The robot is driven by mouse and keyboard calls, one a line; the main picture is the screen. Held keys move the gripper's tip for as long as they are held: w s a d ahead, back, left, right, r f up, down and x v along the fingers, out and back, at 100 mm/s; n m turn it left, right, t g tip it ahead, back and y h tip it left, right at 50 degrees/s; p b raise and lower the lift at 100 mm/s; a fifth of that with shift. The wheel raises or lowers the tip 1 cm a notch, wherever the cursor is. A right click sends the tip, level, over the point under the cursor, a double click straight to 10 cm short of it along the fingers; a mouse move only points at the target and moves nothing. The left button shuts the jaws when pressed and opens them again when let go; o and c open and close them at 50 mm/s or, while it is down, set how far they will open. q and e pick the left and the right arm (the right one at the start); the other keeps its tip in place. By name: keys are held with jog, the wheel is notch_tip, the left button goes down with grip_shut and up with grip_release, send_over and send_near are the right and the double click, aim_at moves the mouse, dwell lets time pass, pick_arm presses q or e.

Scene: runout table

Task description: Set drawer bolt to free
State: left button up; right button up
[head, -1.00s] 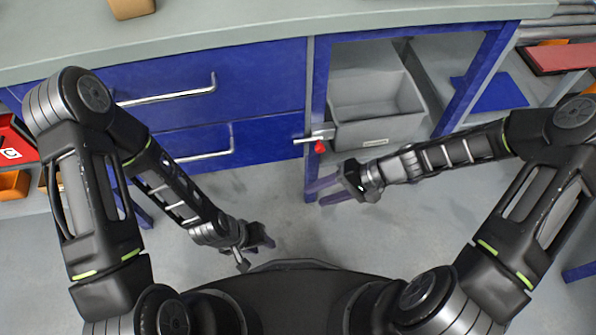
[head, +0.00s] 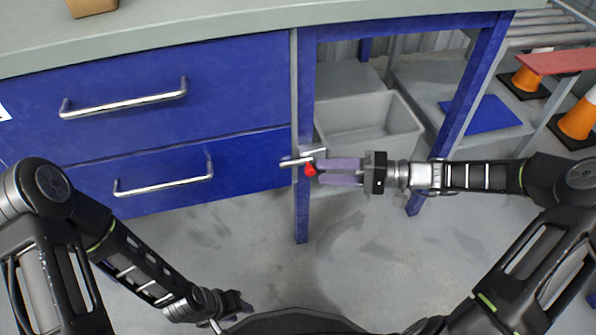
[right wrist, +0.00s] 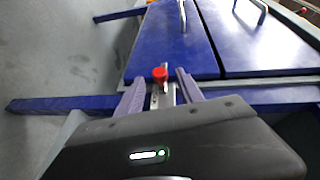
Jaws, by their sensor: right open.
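The drawer bolt (head: 297,161) is a small metal rod on the blue post to the right of the drawers, with a red knob (head: 310,169) hanging below it. The rod's left end reaches over the lower drawer's (head: 200,172) right edge. My right gripper (head: 318,172) is open, its two purple fingers pointing left at the knob. In the right wrist view the red knob (right wrist: 160,73) shows between and just beyond the fingertips (right wrist: 159,78); contact cannot be made out. My left gripper (head: 240,306) hangs low over the floor, away from the bolt; its jaw state is unclear.
The upper drawer (head: 150,85) and lower drawer look closed, with bar handles. A grey bin (head: 370,128) sits on the shelf right of the post, behind my right gripper. Orange cones (head: 578,120) stand at far right. The floor below is clear.

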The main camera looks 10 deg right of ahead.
jog(key=b+x, duration=0.2)
jog(key=x, duration=0.5)
jog(key=shift+a, duration=0.1)
grip_shut()
dwell(0.3)
jog(key=shift+f, duration=0.1)
dwell(0.9)
